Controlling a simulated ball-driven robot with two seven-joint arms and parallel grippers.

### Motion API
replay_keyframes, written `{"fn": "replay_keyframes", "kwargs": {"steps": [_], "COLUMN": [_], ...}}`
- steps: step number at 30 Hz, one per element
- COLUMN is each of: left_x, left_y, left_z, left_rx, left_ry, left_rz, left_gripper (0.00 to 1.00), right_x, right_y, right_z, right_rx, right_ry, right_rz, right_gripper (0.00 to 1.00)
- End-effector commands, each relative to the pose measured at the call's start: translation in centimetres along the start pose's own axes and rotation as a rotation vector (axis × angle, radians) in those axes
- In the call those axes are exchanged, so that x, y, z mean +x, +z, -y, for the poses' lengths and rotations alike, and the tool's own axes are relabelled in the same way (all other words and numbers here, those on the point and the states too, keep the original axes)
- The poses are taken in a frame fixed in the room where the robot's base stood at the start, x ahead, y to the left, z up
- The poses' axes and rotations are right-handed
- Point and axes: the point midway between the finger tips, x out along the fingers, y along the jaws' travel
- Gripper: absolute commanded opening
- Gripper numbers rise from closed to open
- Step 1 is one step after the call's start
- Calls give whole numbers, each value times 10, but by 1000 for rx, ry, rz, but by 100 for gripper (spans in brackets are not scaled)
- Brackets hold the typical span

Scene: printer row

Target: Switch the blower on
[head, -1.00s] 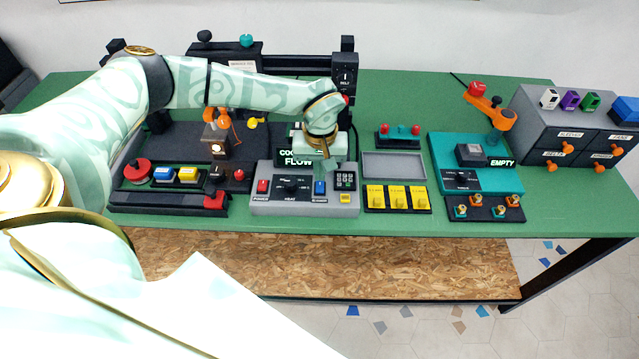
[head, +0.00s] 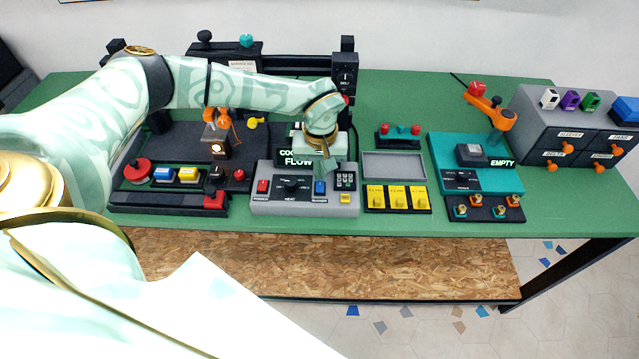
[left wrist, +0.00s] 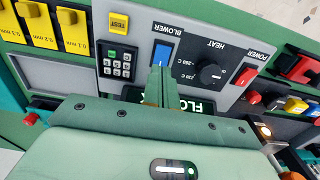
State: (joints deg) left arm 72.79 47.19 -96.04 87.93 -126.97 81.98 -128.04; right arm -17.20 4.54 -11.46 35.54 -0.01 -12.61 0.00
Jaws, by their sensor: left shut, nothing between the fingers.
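The blue blower switch (head: 320,188) is on the front panel of the grey control box (head: 270,207). In the left wrist view the switch (left wrist: 162,54) shows beside the label "BLOWER". My left gripper (head: 323,172) is shut and empty, its fingers pointing down over the box. In the left wrist view its fingertips (left wrist: 160,72) are at the edge of the blue switch; I cannot tell whether they touch it. The display reading "FLOW" (head: 298,161) is partly hidden behind my gripper. My right gripper is not in view.
On the same box are a red power switch (head: 262,187), a black heat knob (head: 291,186), a keypad (head: 346,181) and a yellow test button (head: 345,198). Yellow switches (head: 398,198) and a grey tray (head: 394,165) lie to the right. The green bench front is clear.

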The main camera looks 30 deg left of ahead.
Motion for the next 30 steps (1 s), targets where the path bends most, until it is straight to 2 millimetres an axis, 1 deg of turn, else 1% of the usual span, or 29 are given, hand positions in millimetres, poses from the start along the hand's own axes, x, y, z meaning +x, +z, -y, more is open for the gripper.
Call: {"fn": "replay_keyframes", "kwargs": {"steps": [14, 30], "left_x": [1, 9], "left_y": [0, 0], "left_z": [0, 0], "left_rx": [0, 0], "left_ry": [0, 0], "left_rz": [0, 0], "left_gripper": [0, 0], "right_x": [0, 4], "right_y": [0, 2], "right_z": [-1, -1], "right_rx": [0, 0], "right_ry": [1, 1], "right_rz": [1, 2], "right_gripper": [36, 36]}}
